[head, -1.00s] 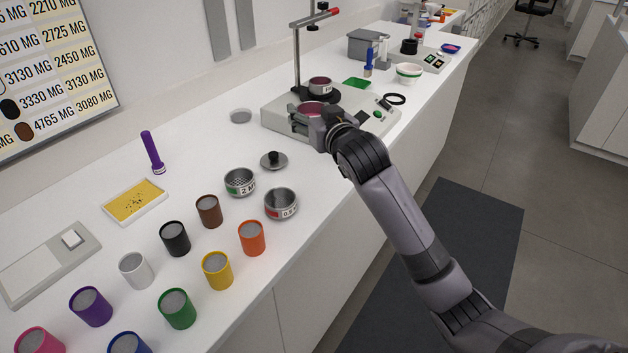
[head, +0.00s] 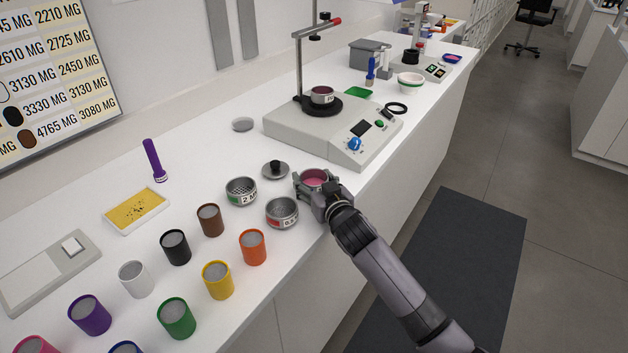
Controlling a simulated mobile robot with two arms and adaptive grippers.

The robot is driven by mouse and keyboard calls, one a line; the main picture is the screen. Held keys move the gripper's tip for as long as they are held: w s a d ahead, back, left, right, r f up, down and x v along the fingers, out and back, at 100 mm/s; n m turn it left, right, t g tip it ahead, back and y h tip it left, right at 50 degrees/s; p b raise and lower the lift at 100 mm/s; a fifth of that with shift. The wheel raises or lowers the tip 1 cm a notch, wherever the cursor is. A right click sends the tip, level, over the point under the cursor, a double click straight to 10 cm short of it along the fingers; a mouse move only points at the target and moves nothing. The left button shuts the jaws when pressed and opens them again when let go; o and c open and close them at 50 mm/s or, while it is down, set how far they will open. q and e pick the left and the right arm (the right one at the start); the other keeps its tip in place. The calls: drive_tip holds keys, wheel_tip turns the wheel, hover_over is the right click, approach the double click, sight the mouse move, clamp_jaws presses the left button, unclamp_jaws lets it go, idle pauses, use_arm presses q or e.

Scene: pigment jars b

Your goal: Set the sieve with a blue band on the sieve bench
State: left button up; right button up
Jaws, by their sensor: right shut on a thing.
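My right gripper (head: 314,187) is shut on a round metal sieve with a pink inside (head: 315,176). Its fingers hide most of the sieve's side, so I cannot tell its band colour, nor whether it touches the white bench (head: 215,150). To its left on the bench stand a sieve with a green band (head: 241,192) and a sieve with a red band (head: 282,213). Another sieve with a dark pinkish inside (head: 322,95) stands on the black round plate of the shaker machine (head: 330,130). My left gripper is out of view.
A lid with a black knob (head: 275,169) lies just left of the held sieve. Several coloured jars, such as an orange one (head: 253,247), stand at the front left.

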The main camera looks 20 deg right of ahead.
drive_tip(key=shift+r, duration=0.1)
drive_tip(key=o, duration=1.2)
drive_tip(key=shift+s, duration=0.1)
drive_tip(key=s+r, duration=0.1)
drive_tip(key=s, duration=1)
drive_tip(key=shift+s+d+r+b, duration=0.3)
drive_tip(key=shift+s+d+r, duration=0.05)
drive_tip(key=shift+d+r, duration=0.05)
drive_tip(key=shift+f, duration=0.1)
